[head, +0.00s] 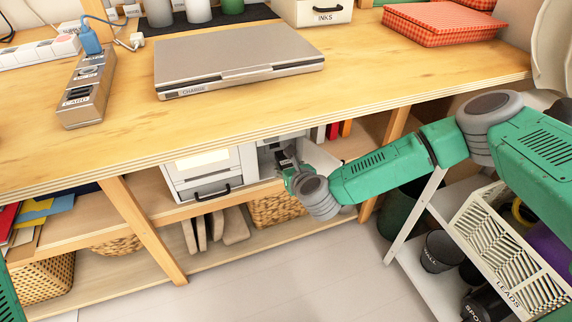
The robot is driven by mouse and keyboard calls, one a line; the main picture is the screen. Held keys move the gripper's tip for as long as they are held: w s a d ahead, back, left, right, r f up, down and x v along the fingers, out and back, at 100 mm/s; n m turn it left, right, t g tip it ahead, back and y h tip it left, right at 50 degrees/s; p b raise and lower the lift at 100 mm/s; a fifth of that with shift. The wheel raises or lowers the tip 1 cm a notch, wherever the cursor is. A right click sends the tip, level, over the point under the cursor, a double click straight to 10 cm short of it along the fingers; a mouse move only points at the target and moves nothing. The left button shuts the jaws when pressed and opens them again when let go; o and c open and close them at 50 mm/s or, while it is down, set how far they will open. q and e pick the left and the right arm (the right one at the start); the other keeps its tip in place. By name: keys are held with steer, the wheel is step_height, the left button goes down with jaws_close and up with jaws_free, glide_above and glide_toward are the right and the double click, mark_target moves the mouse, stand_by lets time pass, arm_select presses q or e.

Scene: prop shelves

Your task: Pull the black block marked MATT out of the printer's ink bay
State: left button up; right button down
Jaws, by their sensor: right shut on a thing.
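The white printer (206,174) stands on the shelf under the tabletop. Its ink bay (268,146) is at the printer's right side, partly in the shade of the tabletop. My right gripper (283,160) is at the front of this bay, shut on a small dark thing that fits the black block. The fingers and wrist hide most of the block, and no MATT marking can be read. I cannot tell how far the block sits in the bay. My left gripper is out of view.
The tabletop edge overhangs the printer closely. A laptop (235,58) lies above it. Red and orange items (333,130) stand right of the bay. A wicker basket (275,210) is below. A white cart with a LEADS crate (505,245) stands at right. The floor in front is clear.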

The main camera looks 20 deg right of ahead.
steer(key=shift+s+p, duration=0.4)
steer(key=shift+s, duration=1.3)
steer(key=shift+s, duration=0.1)
